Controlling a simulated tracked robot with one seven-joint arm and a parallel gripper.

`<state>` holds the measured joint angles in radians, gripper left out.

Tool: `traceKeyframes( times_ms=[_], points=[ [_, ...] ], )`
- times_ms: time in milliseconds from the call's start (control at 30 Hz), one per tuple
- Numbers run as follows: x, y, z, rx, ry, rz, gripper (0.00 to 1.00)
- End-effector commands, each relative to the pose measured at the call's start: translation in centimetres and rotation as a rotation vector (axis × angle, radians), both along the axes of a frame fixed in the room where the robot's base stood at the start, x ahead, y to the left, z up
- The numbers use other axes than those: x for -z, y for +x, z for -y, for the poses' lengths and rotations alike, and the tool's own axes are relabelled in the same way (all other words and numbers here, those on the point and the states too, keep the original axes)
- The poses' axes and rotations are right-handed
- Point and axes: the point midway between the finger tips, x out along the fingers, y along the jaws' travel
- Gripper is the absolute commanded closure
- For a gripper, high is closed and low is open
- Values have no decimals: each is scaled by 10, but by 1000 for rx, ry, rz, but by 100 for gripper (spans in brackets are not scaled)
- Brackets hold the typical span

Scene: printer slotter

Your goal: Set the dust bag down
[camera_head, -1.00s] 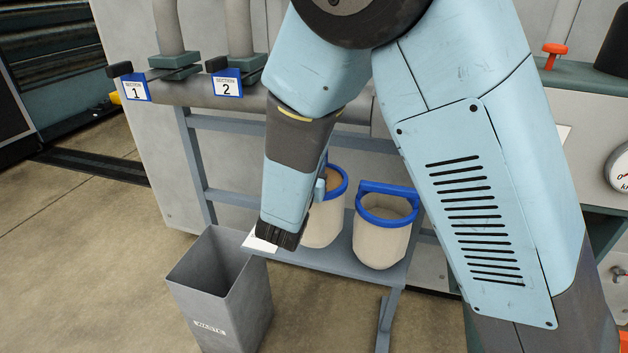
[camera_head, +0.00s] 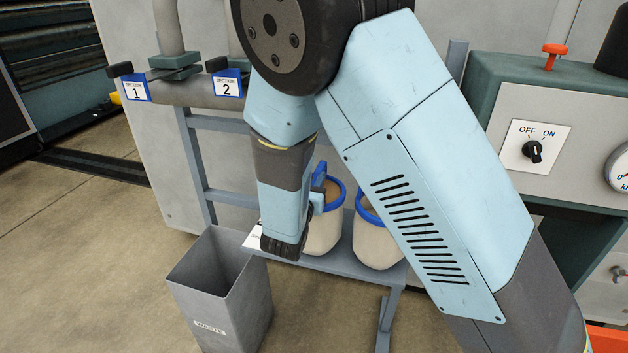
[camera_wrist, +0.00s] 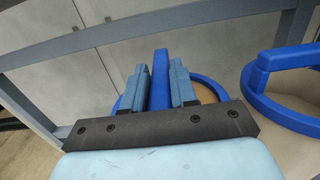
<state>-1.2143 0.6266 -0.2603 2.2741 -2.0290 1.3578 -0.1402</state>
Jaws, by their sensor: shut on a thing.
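A cream dust bag (camera_head: 323,231) with a blue rim and handle is at the left part of the grey shelf (camera_head: 345,268), partly hidden by my arm. In the wrist view my gripper (camera_wrist: 159,82) is shut on this bag's upright blue handle (camera_wrist: 158,78), one finger on each side. The bag's base appears at shelf level; I cannot tell whether it bears on the shelf. A second cream bag (camera_head: 377,243) with a blue rim stands just to its right, partly behind my arm. Its blue handle (camera_wrist: 285,58) shows at the right of the wrist view.
A grey waste bin (camera_head: 222,290) stands on the floor in front of the shelf's left end. Blue-grey frame rails (camera_head: 232,199) run behind the bags. Section 1 (camera_head: 137,90) and Section 2 (camera_head: 228,84) signs hang above. An OFF/ON switch panel (camera_head: 534,148) is at right.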

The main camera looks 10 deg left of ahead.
Motion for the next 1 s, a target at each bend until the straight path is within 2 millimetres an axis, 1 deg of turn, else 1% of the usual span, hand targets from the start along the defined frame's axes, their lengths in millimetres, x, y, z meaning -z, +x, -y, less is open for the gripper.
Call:
traceKeyframes(
  times_ms=[33, 67, 300, 533, 667, 767, 1000],
  points=[
    [0, 0, 0, 0, 0, -1, 100],
    [1, 0, 0, 0, -1, -4, 70],
    [1, 0, 1, 0, -1, -3, 47],
    [1, 0, 1, 1, -1, -3, 47],
    [1, -6, 0, 0, -1, -3, 47],
    [1, -19, -1, -1, 0, -4, 47],
    [3, -65, -5, -2, -1, -4, 47]
  ],
)
